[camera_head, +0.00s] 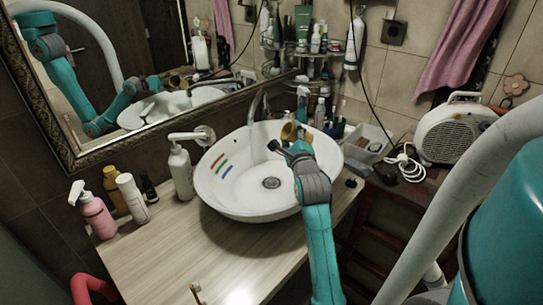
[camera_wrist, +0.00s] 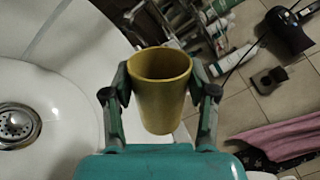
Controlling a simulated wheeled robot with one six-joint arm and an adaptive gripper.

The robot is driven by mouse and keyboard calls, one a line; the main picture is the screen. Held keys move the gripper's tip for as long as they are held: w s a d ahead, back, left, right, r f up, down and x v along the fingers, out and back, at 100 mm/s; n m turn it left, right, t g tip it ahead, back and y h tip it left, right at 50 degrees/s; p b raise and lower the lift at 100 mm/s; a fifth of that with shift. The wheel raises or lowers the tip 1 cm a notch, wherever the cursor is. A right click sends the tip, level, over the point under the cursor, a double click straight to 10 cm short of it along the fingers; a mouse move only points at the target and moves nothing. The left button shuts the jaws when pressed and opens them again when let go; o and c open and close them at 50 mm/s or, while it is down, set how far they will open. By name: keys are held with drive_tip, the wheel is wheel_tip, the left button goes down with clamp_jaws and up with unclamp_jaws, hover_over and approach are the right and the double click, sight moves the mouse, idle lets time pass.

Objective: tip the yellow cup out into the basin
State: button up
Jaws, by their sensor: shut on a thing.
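The yellow cup (camera_wrist: 160,95) is between the two fingers of my gripper (camera_wrist: 160,100), which is shut on its sides. Its open mouth shows in the wrist view, with no contents visible inside. In the head view the cup (camera_head: 289,131) is small and partly hidden behind my gripper (camera_head: 285,147), over the back right part of the basin. Its exact tilt is hard to tell there. The white basin (camera_head: 225,190) stands on the counter. Its drain (camera_head: 271,183) also shows at the left of the wrist view (camera_wrist: 15,125), beside the cup.
A faucet (camera_head: 252,108) rises at the back of the basin, left of my gripper. A white pump bottle (camera_head: 180,170) stands close left of the basin. A pink bottle (camera_head: 95,213) is farther left. A white heater (camera_head: 453,130) is at right. The front counter (camera_head: 185,245) is mostly clear.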

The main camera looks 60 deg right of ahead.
drive_tip(key=shift+r+n, duration=0.2)
drive_tip(key=shift+n, duration=0.5)
drive_tip(key=shift+w+a+f+n, duration=0.2)
drive_tip(key=shift+f+n, duration=0.4)
drive_tip(key=shift+n, duration=0.4)
idle(0.3)
drive_tip(key=shift+w+a+r+n+t, duration=0.2)
drive_tip(key=shift+w+a+n+t, duration=0.2)
drive_tip(key=shift+w+a+n, duration=0.45)
drive_tip(key=shift+w+r+n+y, duration=0.1)
drive_tip(key=shift+r+n+y, duration=0.1)
drive_tip(key=shift+n, duration=0.85)
drive_tip(key=shift+w+r+n+y, duration=0.1)
drive_tip(key=shift+n+y, duration=0.1)
drive_tip(key=shift+n, duration=0.8)
idle(0.4)
drive_tip(key=shift+w+a+r+n+t+y, duration=0.1)
drive_tip(key=shift+w+a+n+t+y, duration=0.1)
drive_tip(key=shift+n, duration=0.95)
drive_tip(key=shift+w+a+n+t+y, duration=0.1)
drive_tip(key=shift+w+a+n+t, duration=0.1)
drive_tip(key=shift+n, duration=0.95)
idle(0.4)
